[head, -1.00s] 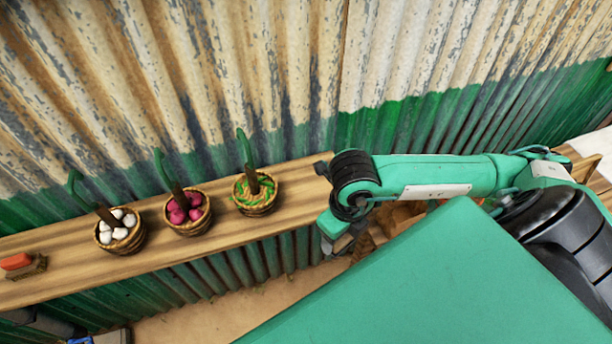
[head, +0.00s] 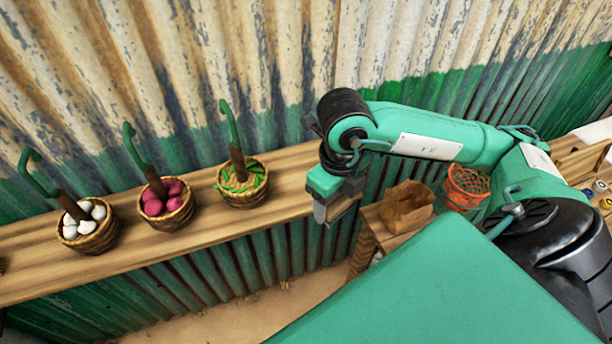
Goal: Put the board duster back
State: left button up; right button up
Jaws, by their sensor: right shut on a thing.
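My right gripper (head: 333,218) points down just in front of the shelf's front edge, right of the baskets. It is shut on a small tan-brown thing (head: 343,207), which looks like the board duster; the fingers hide much of it. My left gripper is not in view.
A wooden shelf (head: 290,190) runs along the corrugated wall, with baskets of white (head: 90,228), magenta (head: 170,209) and green (head: 243,187) produce, each with a green hook. A paper bag (head: 407,208) and an orange basket (head: 466,187) stand to the right. The shelf right of the baskets is clear.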

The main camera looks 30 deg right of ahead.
jog(key=shift+w+d+r+b, duration=0.1)
jog(key=shift+w+b, duration=0.1)
jog(key=shift+w, duration=0.3)
jog(key=shift+w+d+r+b, duration=0.1)
jog(key=shift+w+b, duration=0.05)
jog(key=shift+w, duration=0.35)
jog(key=w+d+p, duration=0.1)
jog(key=w, duration=0.3)
jog(key=w+d+f+p, duration=0.1)
jog(key=w+p, duration=0.1)
jog(key=w, duration=0.2)
jog(key=w+d+f+p, duration=0.1)
jog(key=w+p, duration=0.1)
jog(key=w, duration=0.2)
jog(key=shift+w+f, duration=0.25)
jog(key=shift+w, duration=0.15)
notch_tip(320, 180, down, 4)
jog(key=shift+s+r+p, duration=0.1)
jog(key=shift+r+p, duration=0.05)
jog(key=shift+p, duration=0.75)
jog(key=shift+f+p, duration=0.2)
jog(key=shift+p, duration=0.15)
jog(key=shift+w+d+f, duration=0.1)
jog(key=shift+w+f, duration=0.15)
jog(key=shift+f, duration=0.1)
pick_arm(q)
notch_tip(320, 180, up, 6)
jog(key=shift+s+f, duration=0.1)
